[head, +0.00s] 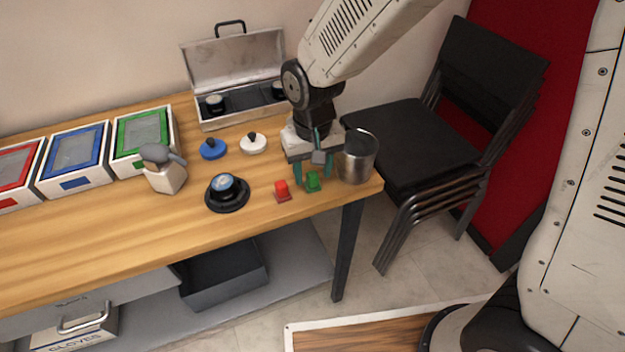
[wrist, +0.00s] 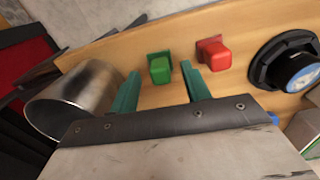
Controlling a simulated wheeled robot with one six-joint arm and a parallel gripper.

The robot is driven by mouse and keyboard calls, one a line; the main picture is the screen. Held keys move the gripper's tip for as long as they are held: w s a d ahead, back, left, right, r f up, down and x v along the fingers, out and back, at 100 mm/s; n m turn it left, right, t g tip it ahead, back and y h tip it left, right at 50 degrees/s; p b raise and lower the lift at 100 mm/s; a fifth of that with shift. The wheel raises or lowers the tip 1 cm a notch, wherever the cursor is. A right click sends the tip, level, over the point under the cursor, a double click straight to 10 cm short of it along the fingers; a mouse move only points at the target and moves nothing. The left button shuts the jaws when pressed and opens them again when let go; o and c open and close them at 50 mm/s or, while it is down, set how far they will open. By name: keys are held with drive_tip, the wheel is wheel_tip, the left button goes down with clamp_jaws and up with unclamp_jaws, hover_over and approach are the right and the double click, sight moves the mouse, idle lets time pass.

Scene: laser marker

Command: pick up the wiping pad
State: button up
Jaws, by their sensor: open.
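I cannot tell for sure which thing is the wiping pad. A small green block (head: 313,182) and a small red block (head: 283,190), each on a flat base, stand near the table's front right edge. My gripper (head: 312,170) is over the table close to the green block, its green fingers apart with nothing held. In the wrist view the green block (wrist: 160,69) shows beyond and between the fingertips (wrist: 160,75). The red block (wrist: 213,54) is just right of them. A blue disc (head: 212,149) and a white disc (head: 253,144), both with black knobs, lie farther back.
A metal cup (head: 357,158) stands close right of my gripper. A black round holder (head: 227,194) with a blue-topped piece and a white holder (head: 165,177) with a grey tool stand left. Behind are an open metal case (head: 235,60) and bins (head: 75,160). Stacked chairs (head: 420,145) stand right.

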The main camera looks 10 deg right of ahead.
wheel_tip(320, 180, down, 2)
drive_tip(key=c, duration=0.9)
drive_tip(key=shift+o, duration=0.2)
drive_tip(key=shift+r, duration=0.1)
